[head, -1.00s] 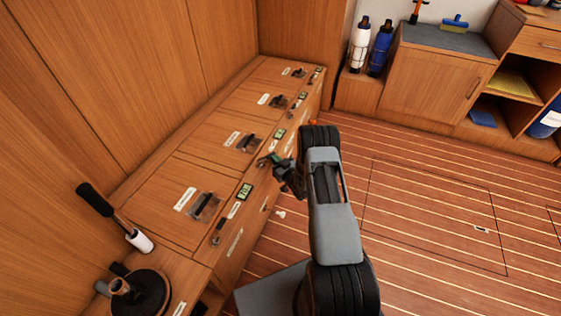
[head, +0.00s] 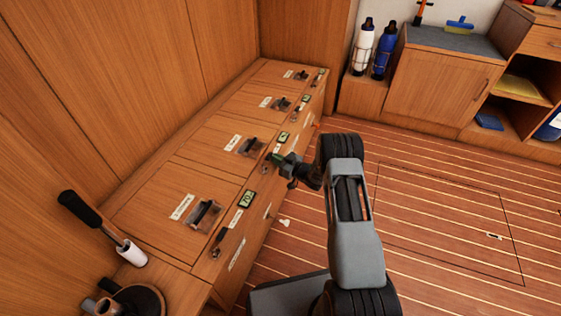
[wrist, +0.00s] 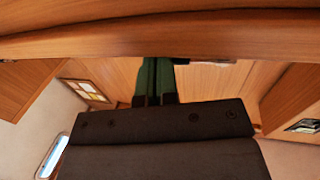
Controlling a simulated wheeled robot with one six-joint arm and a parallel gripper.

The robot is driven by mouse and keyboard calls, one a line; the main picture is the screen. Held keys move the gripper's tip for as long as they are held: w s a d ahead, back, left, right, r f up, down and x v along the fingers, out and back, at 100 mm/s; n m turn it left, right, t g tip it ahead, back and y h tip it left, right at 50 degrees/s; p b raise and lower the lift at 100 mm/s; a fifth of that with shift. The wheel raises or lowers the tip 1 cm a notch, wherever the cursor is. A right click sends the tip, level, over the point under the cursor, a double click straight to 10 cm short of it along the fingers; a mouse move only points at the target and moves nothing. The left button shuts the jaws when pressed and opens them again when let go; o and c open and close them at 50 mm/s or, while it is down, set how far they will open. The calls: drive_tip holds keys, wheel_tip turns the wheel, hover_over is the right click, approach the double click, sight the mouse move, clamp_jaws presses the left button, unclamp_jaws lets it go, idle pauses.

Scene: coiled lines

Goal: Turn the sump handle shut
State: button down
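Several small dark levers with metal ends sit along the front strip of the wooden locker top; their labels are too small to read, so I cannot tell which is the sump handle. The nearest lever (head: 222,243) lies free. Another lever (head: 265,169) has its metal end showing beside the green fingertips of my gripper (head: 277,158). My gripper reaches in from the right, at the locker's front edge. In the wrist view its green fingers (wrist: 157,80) lie side by side with hardly any gap. Their tips and anything between them are hidden or too small to tell.
Black handles in clear recesses, such as this handle (head: 204,214), sit on the top panels. Small green displays (head: 246,199) line the front strip. A winch (head: 138,300) and a black-gripped bar (head: 88,218) stand at lower left.

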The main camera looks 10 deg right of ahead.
drive_tip(key=shift+w+a+r, duration=0.1)
drive_tip(key=shift+w, duration=0.1)
idle(0.5)
